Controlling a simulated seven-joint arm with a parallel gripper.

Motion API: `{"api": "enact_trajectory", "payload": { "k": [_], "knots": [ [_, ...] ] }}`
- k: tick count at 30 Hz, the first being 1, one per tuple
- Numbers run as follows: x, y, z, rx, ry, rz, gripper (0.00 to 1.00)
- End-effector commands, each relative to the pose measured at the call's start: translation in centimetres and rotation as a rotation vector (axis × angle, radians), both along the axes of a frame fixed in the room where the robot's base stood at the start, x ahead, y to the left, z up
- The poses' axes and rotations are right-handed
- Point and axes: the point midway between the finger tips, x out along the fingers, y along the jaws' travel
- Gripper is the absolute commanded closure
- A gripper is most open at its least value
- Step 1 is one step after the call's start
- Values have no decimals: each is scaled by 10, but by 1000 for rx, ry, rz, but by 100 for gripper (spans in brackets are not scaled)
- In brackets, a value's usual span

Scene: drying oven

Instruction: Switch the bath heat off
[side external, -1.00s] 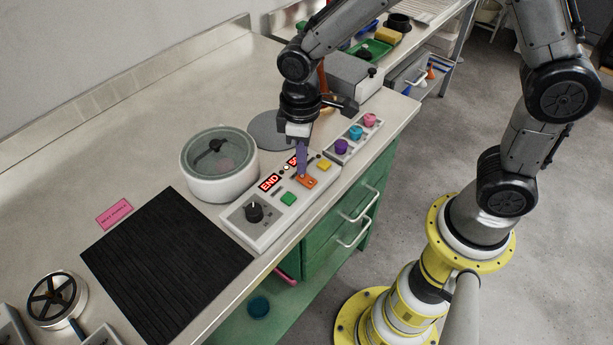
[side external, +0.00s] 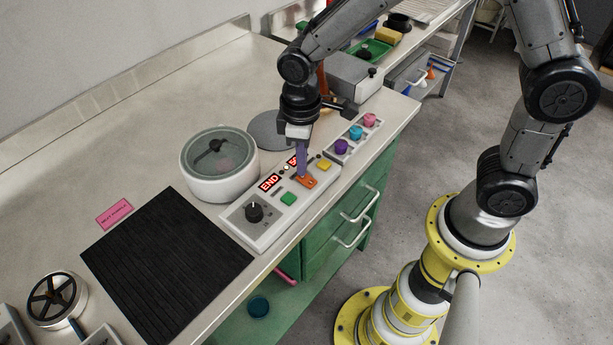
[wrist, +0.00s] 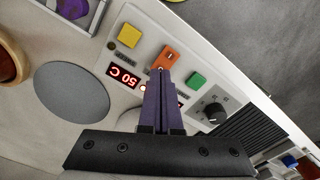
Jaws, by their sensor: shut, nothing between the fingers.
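The control panel (side external: 262,228) is a pale box near the bench's front edge. It has a black knob (side external: 254,212), a green button (side external: 288,198), an orange rocker switch (side external: 309,182) and a yellow button (side external: 324,165). One red display (side external: 269,183) reads END; in the wrist view the other display (wrist: 122,75) reads 50 C. My gripper (side external: 302,175) is shut and empty, with purple fingers pointing down at the orange switch. In the wrist view the fingertips (wrist: 160,72) overlap the near edge of the orange switch (wrist: 166,57). I cannot tell whether they touch it.
A glass-lidded round bath (side external: 217,165) stands behind the panel. A grey disc (side external: 268,131) lies beside it. A box with coloured knobs (side external: 356,135) sits at the right. A black mat (side external: 167,262) lies at the left.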

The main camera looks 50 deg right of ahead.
Motion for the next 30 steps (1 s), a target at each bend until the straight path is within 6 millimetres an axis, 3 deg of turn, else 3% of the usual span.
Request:
{"api": "enact_trajectory", "payload": {
  "k": [30],
  "knots": [
    [0, 0, -14, 0, 1, 0, 100]
  ]
}}
